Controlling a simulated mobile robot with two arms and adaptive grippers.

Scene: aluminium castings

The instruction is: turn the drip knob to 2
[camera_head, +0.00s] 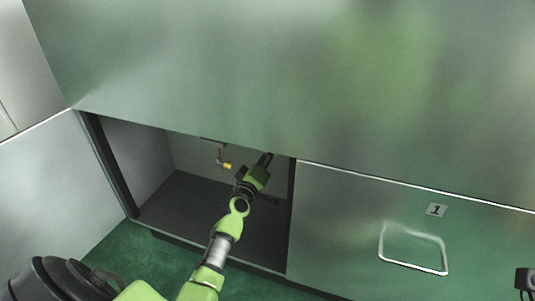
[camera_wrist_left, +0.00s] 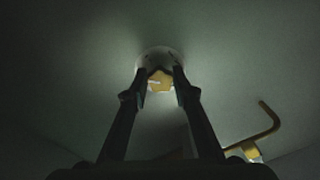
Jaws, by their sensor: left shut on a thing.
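The drip knob (camera_wrist_left: 160,84) is a small yellow knob in front of a pale round plate (camera_wrist_left: 158,55) in the left wrist view. My left gripper (camera_wrist_left: 160,74) has its two dark fingers on either side of the knob and is shut on it. Any marks or numbers on the plate are too dark and small to read. In the head view my left gripper (camera_head: 267,157) reaches into the open cabinet, and the knob is hidden there. A dark part at the lower right edge looks like my right gripper (camera_head: 526,284); it is cut off by the frame.
A yellow bent pipe (camera_wrist_left: 268,125) is to the right of my fingers; a yellow fitting (camera_head: 226,166) hangs in the cabinet (camera_head: 185,195). The cabinet's dark frame (camera_head: 291,220) is close to the right of my arm.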

